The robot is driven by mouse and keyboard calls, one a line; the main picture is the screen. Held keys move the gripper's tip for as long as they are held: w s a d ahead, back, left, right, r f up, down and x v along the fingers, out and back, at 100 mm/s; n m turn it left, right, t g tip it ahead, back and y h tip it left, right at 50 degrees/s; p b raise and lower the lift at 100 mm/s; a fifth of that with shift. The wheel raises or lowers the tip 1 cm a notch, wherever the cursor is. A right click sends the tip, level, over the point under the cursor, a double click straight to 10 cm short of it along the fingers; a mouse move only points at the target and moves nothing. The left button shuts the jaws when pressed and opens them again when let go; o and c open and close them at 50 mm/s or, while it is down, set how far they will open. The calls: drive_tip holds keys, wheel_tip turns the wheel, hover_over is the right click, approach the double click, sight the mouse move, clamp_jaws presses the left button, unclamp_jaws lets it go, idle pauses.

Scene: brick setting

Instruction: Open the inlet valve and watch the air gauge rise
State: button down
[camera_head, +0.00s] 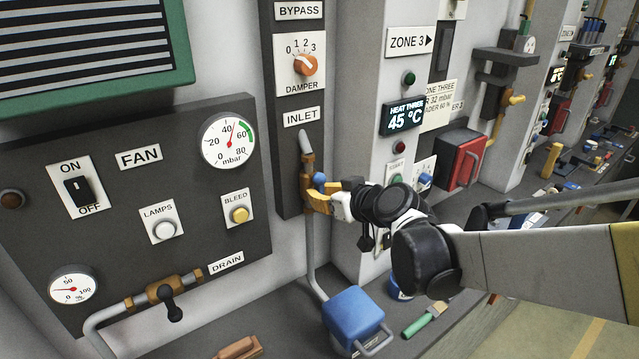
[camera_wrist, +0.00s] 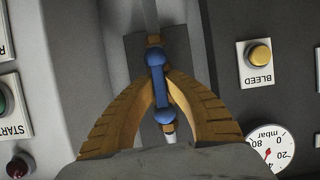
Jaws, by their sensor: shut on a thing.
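The inlet valve (camera_head: 307,162) is a brass body on a grey vertical pipe below the INLET label (camera_head: 301,117). Its blue handle (camera_wrist: 160,88) has rounded ends and lies roughly along the pipe in the wrist view. My gripper (camera_head: 319,190) is at the valve, its ochre fingers on both sides of the handle; in the wrist view the gripper (camera_wrist: 160,100) is shut on it. In the head view the fingers hide most of the handle. The round mbar air gauge (camera_head: 229,142) has its red needle a little past 40. The gauge also shows, upside down, in the wrist view (camera_wrist: 271,149).
The DRAIN valve (camera_head: 166,294) with a black handle is at lower left. A bleed button (camera_head: 239,214) and lamps button (camera_head: 164,229) sit on the fan panel. A blue box (camera_head: 354,318) and green-handled brush (camera_head: 425,319) lie on the bench below my arm.

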drive_tip(key=c, duration=1.4)
unclamp_jaws()
drive_tip(key=v, duration=1.2)
drive_tip(key=s+d+f+m+g+h+b, duration=0.1)
drive_tip(key=s+d+f+m+h+b, duration=0.1)
drive_tip(key=s+f, duration=0.4)
drive_tip(key=s+d+f+m+g+h+b, duration=0.1)
drive_tip(key=s+d+f+m+h+b, duration=0.1)
drive_tip(key=s+d+f+h+b, duration=0.1)
drive_tip(key=s+d+f+m+g+h+b, duration=0.2)
drive_tip(key=s+d+f+m+b, duration=0.1)
drive_tip(key=s+d+f, duration=0.4)
drive_tip(key=shift+s+d+f+h+b, duration=0.1)
drive_tip(key=shift+s+f+b, duration=0.15)
drive_tip(key=shift+f, duration=0.35)
drive_tip(key=shift+s+a+f+h+b, duration=0.1)
drive_tip(key=shift+s+f+b, duration=0.15)
drive_tip(key=shift+f, duration=0.3)
drive_tip(key=shift+s+d+f+h+b, duration=0.15)
drive_tip(key=shift+s+f, duration=0.2)
drive_tip(key=shift+f, duration=0.25)
